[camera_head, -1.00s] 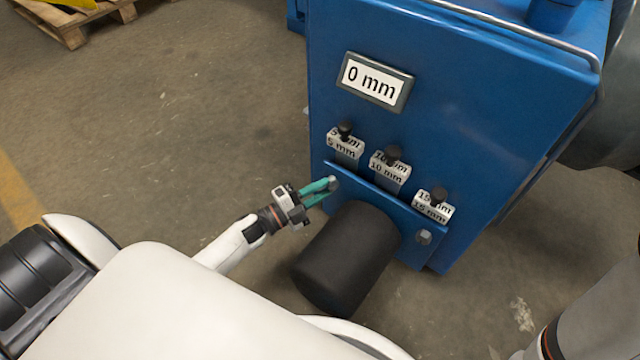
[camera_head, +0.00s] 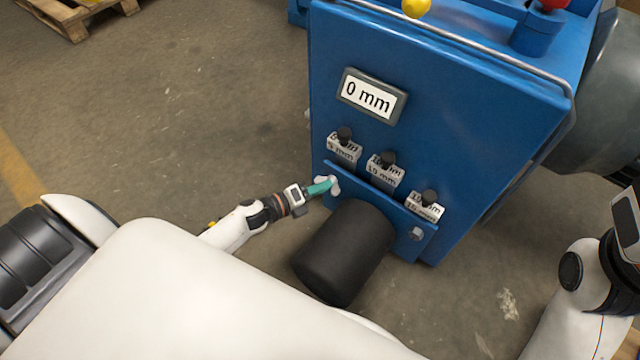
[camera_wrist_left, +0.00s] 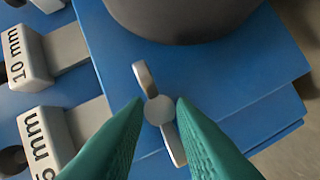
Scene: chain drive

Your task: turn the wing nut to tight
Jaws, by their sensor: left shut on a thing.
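The silver wing nut (camera_head: 334,185) sits at the left end of the blue motor plate (camera_head: 404,215), low on the blue cabinet's front. In the left wrist view the wing nut (camera_wrist_left: 146,77) has a round hub, with one wing up and one down, slightly tilted. My left gripper (camera_head: 325,187) reaches it from the left. Its green fingers (camera_wrist_left: 158,103) are shut on the wing nut, one on each side of the hub. The fingers hide part of it in the head view. My right gripper is outside the picture; only my right arm shows at the right edge.
A black motor cylinder (camera_head: 345,252) juts out just right of the wing nut. Labelled 5, 10 and 15 mm blocks (camera_head: 383,170) with black knobs stand above the plate. A display (camera_head: 371,96) reads 0 mm. A bolt head (camera_head: 416,234) is at the plate's right end.

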